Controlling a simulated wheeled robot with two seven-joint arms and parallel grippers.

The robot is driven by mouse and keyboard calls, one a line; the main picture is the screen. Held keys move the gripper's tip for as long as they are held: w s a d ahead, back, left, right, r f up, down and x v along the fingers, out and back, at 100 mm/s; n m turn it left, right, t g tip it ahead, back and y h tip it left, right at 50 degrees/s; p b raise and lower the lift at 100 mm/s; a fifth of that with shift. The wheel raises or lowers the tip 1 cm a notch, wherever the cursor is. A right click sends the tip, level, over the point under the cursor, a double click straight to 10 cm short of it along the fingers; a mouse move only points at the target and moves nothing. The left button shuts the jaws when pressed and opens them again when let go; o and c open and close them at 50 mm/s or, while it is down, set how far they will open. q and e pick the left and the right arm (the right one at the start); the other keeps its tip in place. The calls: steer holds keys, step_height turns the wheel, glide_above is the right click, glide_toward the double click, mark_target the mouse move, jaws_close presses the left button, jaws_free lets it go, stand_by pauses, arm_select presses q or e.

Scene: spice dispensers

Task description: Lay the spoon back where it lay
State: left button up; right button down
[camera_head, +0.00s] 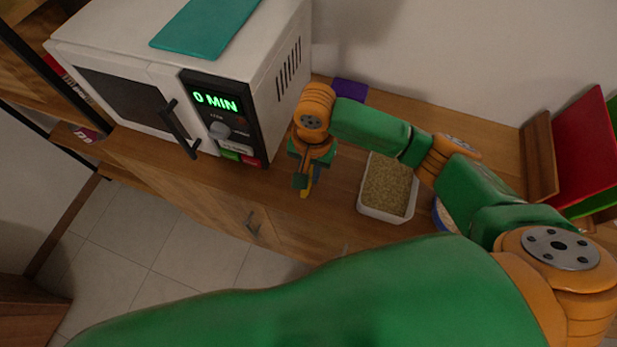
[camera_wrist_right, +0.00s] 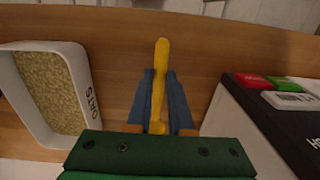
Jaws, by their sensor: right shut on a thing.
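My right gripper (camera_head: 305,180) is shut on a yellow spoon (camera_head: 307,193), just right of the microwave and over the wooden counter. In the right wrist view the spoon (camera_wrist_right: 161,58) sticks out between the two blue fingers, its rounded end pointing up the picture. The spoon's other end is hidden by the gripper. I cannot tell whether the spoon touches the counter (camera_wrist_right: 140,35). My left gripper is not in view.
A white box of oats (camera_head: 386,212) stands right of my right gripper. The white microwave (camera_head: 195,55) reads 0 MIN and stands left of it. A purple item (camera_head: 350,90) lies at the wall. Bare counter lies between oats and microwave.

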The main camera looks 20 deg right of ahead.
mark_target(311, 176)
steer(key=f, duration=0.4)
steer(key=shift+w+d, duration=0.15)
steer(key=shift+w, duration=0.2)
steer(key=shift+f, duration=0.1)
steer(key=c, duration=0.8)
jaws_free()
step_height(311, 176, up, 12)
steer(key=p, duration=0.1)
steer(key=shift+s, duration=0.15)
steer(key=shift+d, duration=0.1)
